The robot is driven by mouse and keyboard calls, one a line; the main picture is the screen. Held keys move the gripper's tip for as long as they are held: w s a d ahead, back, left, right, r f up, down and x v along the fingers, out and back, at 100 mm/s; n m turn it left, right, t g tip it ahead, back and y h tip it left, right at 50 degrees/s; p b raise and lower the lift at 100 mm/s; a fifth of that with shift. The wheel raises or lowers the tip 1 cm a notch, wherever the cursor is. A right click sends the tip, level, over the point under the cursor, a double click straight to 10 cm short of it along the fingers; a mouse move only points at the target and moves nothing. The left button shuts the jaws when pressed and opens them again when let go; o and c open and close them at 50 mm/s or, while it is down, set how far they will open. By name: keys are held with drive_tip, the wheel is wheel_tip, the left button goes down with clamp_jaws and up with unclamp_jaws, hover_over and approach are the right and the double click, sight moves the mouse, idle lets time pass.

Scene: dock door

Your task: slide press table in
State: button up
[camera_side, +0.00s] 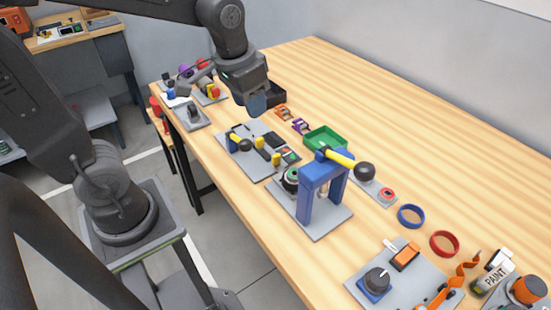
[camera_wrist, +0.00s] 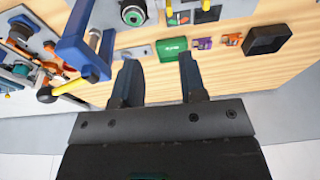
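My gripper (camera_wrist: 160,68) is open and empty. In the side view my gripper (camera_side: 258,103) hangs above the bench, left of and apart from the press.
A green tray (camera_side: 325,142) lies behind the press, and a dark bin (camera_side: 272,94) stands further back. A board with yellow posts (camera_side: 262,142) is left of the press. Blue (camera_side: 411,216) and red (camera_side: 444,244) rings lie to the right.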

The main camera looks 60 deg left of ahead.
sight(274, 156)
drive_tip(key=w+a+f+g, duration=0.2)
drive_tip(key=w+f+g, duration=0.1)
drive_tip(key=w+f, duration=0.35)
wheel_tip(274, 156, down, 14)
drive_tip(key=shift+w+d+r, duration=0.15)
clamp_jaws()
idle(0.4)
